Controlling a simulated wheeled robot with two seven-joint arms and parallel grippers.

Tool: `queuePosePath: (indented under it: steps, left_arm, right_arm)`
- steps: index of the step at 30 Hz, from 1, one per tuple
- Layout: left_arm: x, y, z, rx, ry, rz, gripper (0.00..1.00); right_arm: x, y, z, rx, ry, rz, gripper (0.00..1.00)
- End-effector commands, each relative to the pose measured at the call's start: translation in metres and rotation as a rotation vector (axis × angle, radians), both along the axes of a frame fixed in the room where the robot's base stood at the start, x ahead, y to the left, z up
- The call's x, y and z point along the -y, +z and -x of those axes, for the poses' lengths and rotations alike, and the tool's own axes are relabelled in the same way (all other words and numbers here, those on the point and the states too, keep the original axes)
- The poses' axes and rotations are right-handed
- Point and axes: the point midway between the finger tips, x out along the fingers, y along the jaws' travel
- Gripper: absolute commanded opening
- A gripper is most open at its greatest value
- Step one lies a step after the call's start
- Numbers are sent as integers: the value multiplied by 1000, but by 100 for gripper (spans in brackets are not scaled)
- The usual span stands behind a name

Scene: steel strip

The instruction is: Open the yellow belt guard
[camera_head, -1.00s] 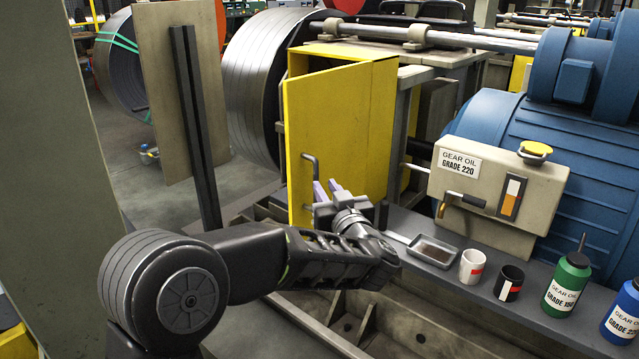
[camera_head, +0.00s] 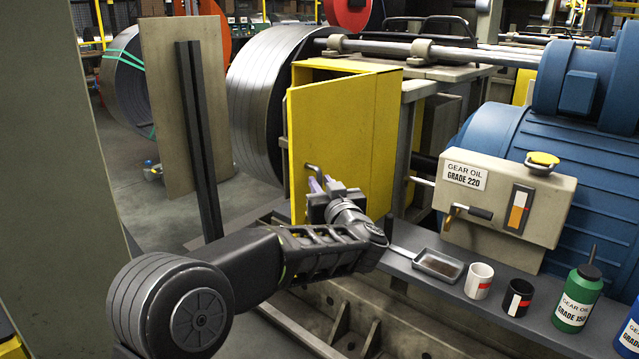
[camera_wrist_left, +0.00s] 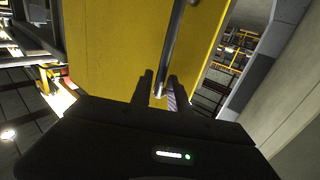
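The yellow belt guard (camera_head: 335,130) stands in the middle of the head view, in front of a large steel coil. Its front door panel stands out from the yellow frame (camera_head: 312,68), with a dark gap showing along the top. A grey bar handle (camera_head: 312,168) is on the panel's left side; the handle also crosses the left wrist view (camera_wrist_left: 176,45). My left gripper (camera_head: 320,184) is at the handle. In the left wrist view its fingers (camera_wrist_left: 160,78) are apart, with the handle's lower end between them. Contact cannot be told. My right gripper is out of view.
A shelf right of the guard holds a metal tray (camera_head: 438,265), a white cup (camera_head: 479,281), a black cup (camera_head: 516,298) and a green oil bottle (camera_head: 577,300). A beige gear oil tank (camera_head: 500,205) stands behind them. A dark post (camera_head: 198,140) stands left.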

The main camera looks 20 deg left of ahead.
Motion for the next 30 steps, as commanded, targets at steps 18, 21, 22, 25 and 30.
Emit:
queuePosePath:
  steps: [18, 21, 22, 25, 30]
  left_arm:
    - [-11, 0, -15, 0, -1, 0, 9]
    - [-11, 0, -15, 0, -1, 0, 1]
    - [-11, 0, -15, 0, -1, 0, 0]
    - [-11, 0, -15, 0, -1, 0, 0]
    - [-10, 0, -15, 0, -1, 0, 0]
  right_arm:
    - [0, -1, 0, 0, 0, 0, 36]
    - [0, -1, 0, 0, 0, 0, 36]
    - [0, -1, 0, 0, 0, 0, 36]
    - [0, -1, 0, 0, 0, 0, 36]
    - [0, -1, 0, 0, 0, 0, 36]
